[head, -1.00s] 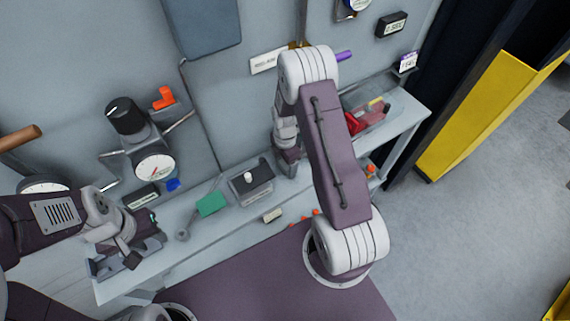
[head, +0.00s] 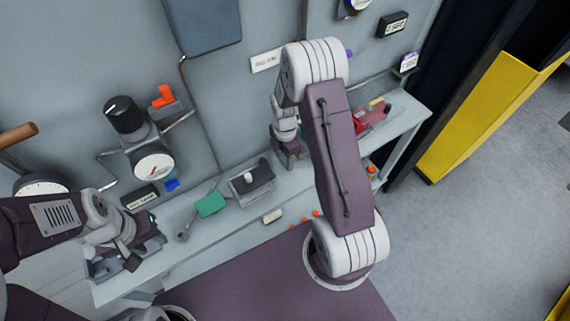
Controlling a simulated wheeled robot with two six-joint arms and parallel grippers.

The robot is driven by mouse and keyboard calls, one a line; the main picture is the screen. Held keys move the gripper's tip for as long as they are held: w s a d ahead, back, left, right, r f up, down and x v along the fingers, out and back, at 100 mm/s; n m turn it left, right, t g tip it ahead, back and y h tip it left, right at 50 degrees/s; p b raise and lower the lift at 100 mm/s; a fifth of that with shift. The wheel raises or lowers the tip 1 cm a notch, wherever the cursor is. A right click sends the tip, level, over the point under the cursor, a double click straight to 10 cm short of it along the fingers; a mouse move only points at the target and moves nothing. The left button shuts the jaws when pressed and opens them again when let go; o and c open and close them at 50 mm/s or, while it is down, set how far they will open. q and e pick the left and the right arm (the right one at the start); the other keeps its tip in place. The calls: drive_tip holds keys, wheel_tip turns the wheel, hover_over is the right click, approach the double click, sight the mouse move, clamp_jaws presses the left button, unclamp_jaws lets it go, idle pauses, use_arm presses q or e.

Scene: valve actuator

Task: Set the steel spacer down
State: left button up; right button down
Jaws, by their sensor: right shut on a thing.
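My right gripper (head: 287,160) points down at the back of the grey shelf bench (head: 235,226), close to the wall panel and right of a small grey box with a white knob (head: 250,184). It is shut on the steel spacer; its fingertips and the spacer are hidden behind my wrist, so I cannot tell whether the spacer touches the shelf. My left gripper (head: 128,252) is low over the shelf's left end, at a dark grey fixture. Its jaws are too small and dark to read.
A green block (head: 211,205) and a cream block (head: 272,216) lie on the shelf. A clear tray with red items (head: 372,118) is at the right end. A gauge (head: 153,164) and black knob (head: 124,114) stick out from the wall. Bare shelf shows between these things.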

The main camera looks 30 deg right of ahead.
drive_tip(key=s+d+r+b, duration=0.2)
drive_tip(key=s+d+r, duration=0.3)
drive_tip(key=s, duration=0.5)
wheel_tip(320, 180, up, 2)
drive_tip(key=shift+d+r, duration=0.25)
drive_tip(key=shift+d, duration=0.15)
drive_tip(key=shift+s, duration=0.1)
